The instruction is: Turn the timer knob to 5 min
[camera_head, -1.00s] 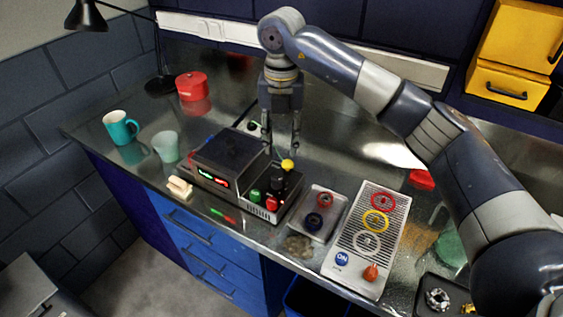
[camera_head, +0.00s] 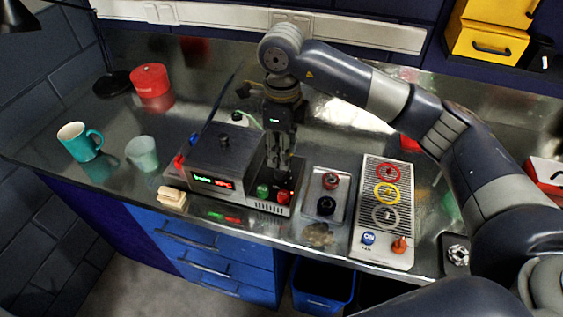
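A dark box-shaped device (camera_head: 222,157) stands on the metal bench with a lit green and red display (camera_head: 212,182) on its front. A green button (camera_head: 263,191) and a red button (camera_head: 284,197) are on its lower right part. My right gripper (camera_head: 280,170) points down over that right part, behind the buttons. Its fingers are dark and close together, and they hide the black and yellow knobs there. I cannot tell whether they touch or hold a knob. No timer scale or 5 min mark is readable. My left gripper is not in view.
A small plate with red and black knobs (camera_head: 316,213) and a grille panel with coloured rings (camera_head: 406,224) stand to the right. A teal mug (camera_head: 77,142), pale cup (camera_head: 142,154), red tin (camera_head: 149,80) and beige block (camera_head: 172,199) are on the left.

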